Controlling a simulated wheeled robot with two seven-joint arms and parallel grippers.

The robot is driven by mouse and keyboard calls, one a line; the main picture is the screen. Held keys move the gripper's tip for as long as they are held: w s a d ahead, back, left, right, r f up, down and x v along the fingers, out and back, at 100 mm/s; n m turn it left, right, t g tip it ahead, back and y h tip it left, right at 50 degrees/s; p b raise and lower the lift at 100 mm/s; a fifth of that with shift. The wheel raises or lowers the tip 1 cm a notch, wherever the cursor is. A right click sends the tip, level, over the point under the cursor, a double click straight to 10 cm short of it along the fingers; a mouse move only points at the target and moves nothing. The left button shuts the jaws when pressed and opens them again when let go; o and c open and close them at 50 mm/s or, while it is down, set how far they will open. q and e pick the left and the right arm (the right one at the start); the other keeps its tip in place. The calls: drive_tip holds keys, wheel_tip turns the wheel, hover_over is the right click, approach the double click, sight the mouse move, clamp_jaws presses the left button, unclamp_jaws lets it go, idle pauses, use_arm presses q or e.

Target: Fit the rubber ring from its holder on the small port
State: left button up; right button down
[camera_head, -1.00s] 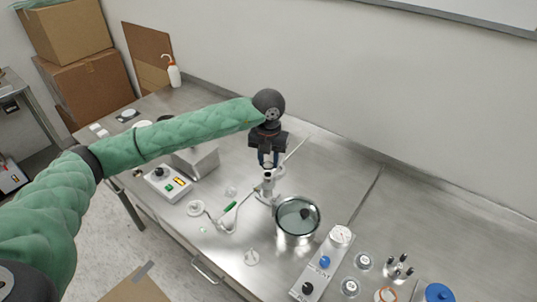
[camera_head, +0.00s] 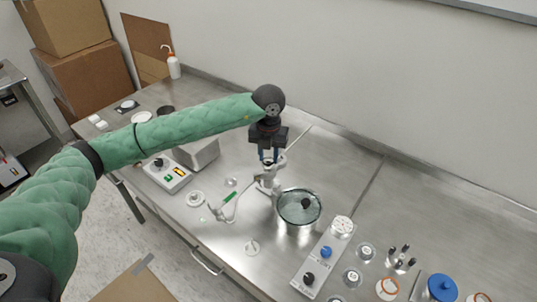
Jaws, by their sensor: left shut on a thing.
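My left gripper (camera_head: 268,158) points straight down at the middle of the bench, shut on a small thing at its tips. I take it for the rubber ring, but it is too small to make out. Just below the tips is the upright metal fitting (camera_head: 268,182) with the port, beside a steel pot with a glass lid (camera_head: 299,207). I cannot tell whether the held thing touches the port. A holder with several dark pegs (camera_head: 401,258) stands at the right. My right gripper is not in view.
A green-handled valve with a hose arm (camera_head: 229,199) is left of the fitting. A control box (camera_head: 167,175) stands farther left, and a gauge panel (camera_head: 323,258) right of the pot. Clear dishes and a blue-lidded jar (camera_head: 441,288) are at front right. The back right bench is clear.

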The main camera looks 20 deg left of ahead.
use_arm(q)
drive_tip(key=shift+b, duration=0.8)
idle(1.2)
drive_tip(key=shift+f+b, duration=0.45)
drive_tip(key=shift+f, duration=0.05)
idle(0.8)
drive_tip(key=o, duration=0.9)
drive_tip(key=shift+o, duration=0.2)
